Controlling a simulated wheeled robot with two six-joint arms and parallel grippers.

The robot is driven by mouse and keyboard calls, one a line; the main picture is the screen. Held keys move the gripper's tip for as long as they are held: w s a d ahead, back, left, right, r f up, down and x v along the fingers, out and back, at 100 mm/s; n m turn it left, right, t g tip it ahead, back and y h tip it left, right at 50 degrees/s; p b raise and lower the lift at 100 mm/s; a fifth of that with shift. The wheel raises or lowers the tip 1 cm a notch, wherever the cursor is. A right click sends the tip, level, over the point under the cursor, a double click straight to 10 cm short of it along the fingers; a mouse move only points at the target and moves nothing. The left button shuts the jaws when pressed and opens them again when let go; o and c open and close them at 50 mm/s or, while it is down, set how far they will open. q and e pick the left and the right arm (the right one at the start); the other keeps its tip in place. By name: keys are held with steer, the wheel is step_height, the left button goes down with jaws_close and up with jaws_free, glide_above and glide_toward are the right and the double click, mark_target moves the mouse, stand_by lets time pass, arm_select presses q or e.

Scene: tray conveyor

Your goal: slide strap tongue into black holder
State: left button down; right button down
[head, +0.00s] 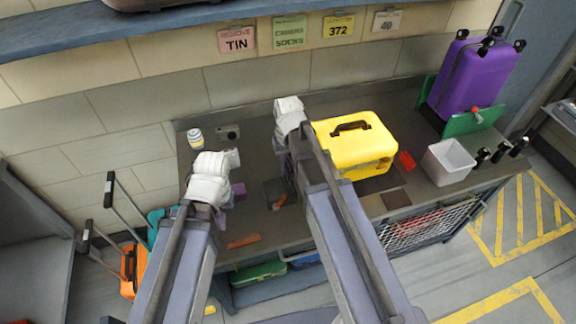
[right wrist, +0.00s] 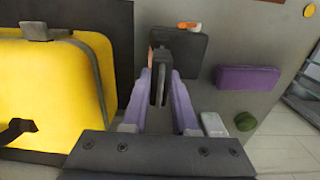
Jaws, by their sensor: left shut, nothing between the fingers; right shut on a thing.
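My right gripper (right wrist: 159,76), with purple fingers, is shut on a narrow dark piece (right wrist: 158,88) in the right wrist view. I cannot tell whether this piece is the strap tongue or part of the holder. Beyond it a flat black square (right wrist: 185,55) lies on the bench, with an orange and white piece (right wrist: 188,25) at its far edge. In the head view the right arm hides that gripper's fingertips. My left gripper (head: 228,190) is shut and empty over the bench's left part, its fingertips mostly hidden.
A yellow case (head: 355,150) stands close beside my right gripper. A purple block (right wrist: 247,78) lies beside the black square. A white bin (head: 448,162) and purple suitcase (head: 470,75) stand at the right. An orange strip (head: 244,241) lies near the front edge.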

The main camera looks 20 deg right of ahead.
steer(key=shift+f+b, duration=0.8)
steer(key=shift+f, duration=0.05)
steer(key=c, duration=0.6)
jaws_free()
steer(key=shift+r, duration=0.15)
step_height(320, 180, up, 8)
steer(key=p, duration=0.8)
steer(key=shift+f, duration=0.2)
steer(key=shift+s+a+f, duration=0.15)
steer(key=shift+s+a, duration=0.05)
steer(key=shift+s, duration=0.05)
steer(key=s+a+f+n+h+b, duration=0.1)
steer(key=s+a+f+n+b, duration=0.1)
steer(key=s+a, duration=0.8)
steer(key=s+n, duration=0.1)
steer(key=s, duration=0.2)
steer(key=shift+s, duration=0.4)
